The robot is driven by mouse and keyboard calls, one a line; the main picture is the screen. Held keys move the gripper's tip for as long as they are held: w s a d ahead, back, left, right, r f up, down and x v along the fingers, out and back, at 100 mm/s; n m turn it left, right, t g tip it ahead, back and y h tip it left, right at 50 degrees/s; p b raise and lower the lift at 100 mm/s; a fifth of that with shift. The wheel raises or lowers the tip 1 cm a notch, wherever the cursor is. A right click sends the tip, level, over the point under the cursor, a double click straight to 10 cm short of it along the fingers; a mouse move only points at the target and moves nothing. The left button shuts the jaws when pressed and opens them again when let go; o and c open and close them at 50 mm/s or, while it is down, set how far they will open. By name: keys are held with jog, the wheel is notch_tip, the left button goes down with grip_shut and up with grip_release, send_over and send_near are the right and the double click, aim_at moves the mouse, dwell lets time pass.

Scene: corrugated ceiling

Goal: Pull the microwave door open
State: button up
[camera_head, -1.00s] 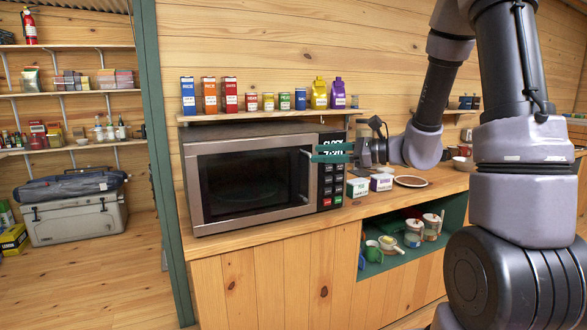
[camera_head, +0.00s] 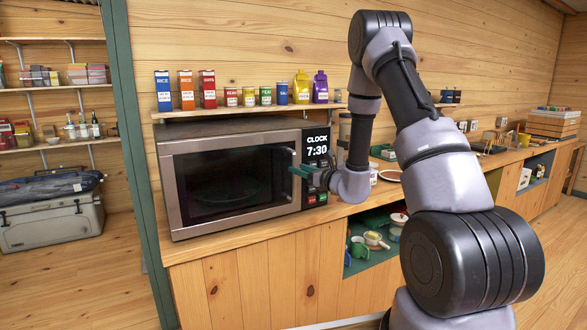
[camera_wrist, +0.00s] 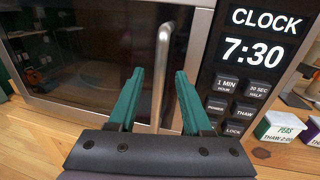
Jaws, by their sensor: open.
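The microwave (camera_head: 180,219) stands on the wooden counter, silver with a dark glass door (camera_head: 225,182) that is closed. Its vertical bar handle (camera_wrist: 162,75) is at the door's right edge, beside the control panel (camera_wrist: 245,75) showing 7:30. My gripper (camera_wrist: 160,90) has two green fingers. It is open, with one finger on each side of the handle in the wrist view; whether they touch it I cannot tell.
A shelf (camera_head: 250,112) with cartons and cans hangs above the microwave. A small labelled box (camera_wrist: 276,125) stands on the counter right of it. An open cubby (camera_head: 378,250) with cups is below. The floor (camera_head: 90,270) at the left is clear.

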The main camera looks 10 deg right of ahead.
jog(key=x, duration=0.3)
jog(key=shift+w, duration=0.25)
jog(key=shift+a, duration=0.1)
grip_shut()
dwell(1.2)
